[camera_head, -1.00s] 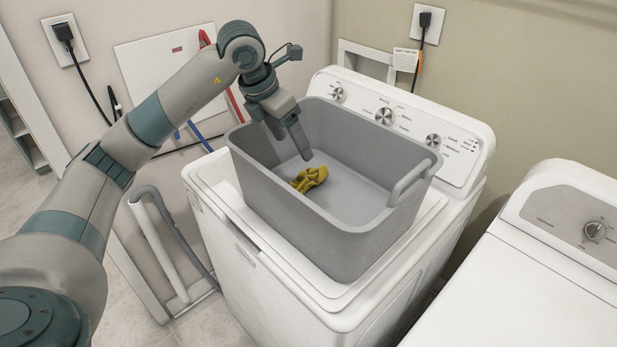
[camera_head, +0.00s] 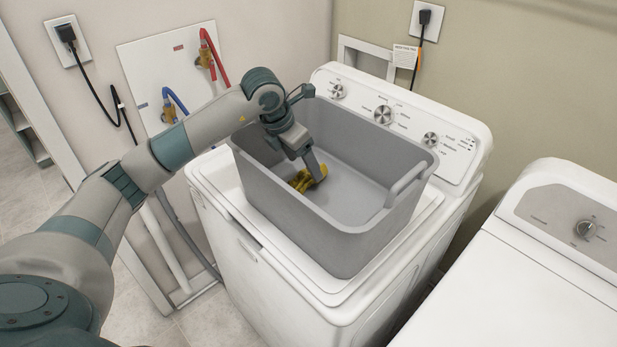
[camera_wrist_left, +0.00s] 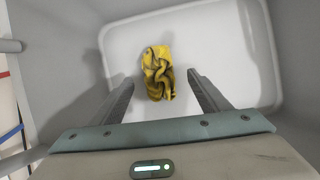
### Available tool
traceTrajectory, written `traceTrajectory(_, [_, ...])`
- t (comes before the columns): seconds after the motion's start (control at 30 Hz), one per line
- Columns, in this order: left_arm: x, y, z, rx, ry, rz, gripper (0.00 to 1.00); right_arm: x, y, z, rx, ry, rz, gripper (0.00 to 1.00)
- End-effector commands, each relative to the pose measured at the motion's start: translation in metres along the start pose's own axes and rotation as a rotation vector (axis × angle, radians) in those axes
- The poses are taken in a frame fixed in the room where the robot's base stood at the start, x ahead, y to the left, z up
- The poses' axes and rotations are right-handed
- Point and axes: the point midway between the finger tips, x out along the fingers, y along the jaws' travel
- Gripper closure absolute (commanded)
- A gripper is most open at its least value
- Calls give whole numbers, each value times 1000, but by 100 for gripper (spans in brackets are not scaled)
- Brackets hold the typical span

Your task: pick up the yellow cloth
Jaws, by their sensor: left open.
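The yellow cloth (camera_head: 301,181) lies crumpled on the floor of the grey basket (camera_head: 300,218). In the left wrist view the cloth (camera_wrist_left: 157,73) is ahead of the gap between my fingers, slightly left of centre. My left gripper (camera_head: 318,174) reaches down inside the basket, over the cloth, and hides part of it in the head view. In the left wrist view its two fingers (camera_wrist_left: 160,84) are spread apart with nothing between them. I cannot tell whether the fingertips touch the cloth. My right gripper is not in view.
The basket stands on a white washing machine (camera_head: 222,197), and its walls surround my left gripper. A second white machine (camera_head: 520,270) stands at the right. Red and blue hoses (camera_head: 214,55) hang on the wall behind my left arm.

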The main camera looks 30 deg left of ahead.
Motion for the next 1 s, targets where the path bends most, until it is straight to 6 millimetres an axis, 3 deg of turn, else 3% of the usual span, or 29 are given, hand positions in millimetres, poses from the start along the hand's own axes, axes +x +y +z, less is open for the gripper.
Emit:
traceTrajectory(0.33, [26,4,-4,-2,3,-2,31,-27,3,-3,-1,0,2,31])
traceTrajectory(0.53, [47,5,-4,-2,1,-1,31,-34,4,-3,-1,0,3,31])
traceTrajectory(1.0, [50,5,-5,-1,0,0,31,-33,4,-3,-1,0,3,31])
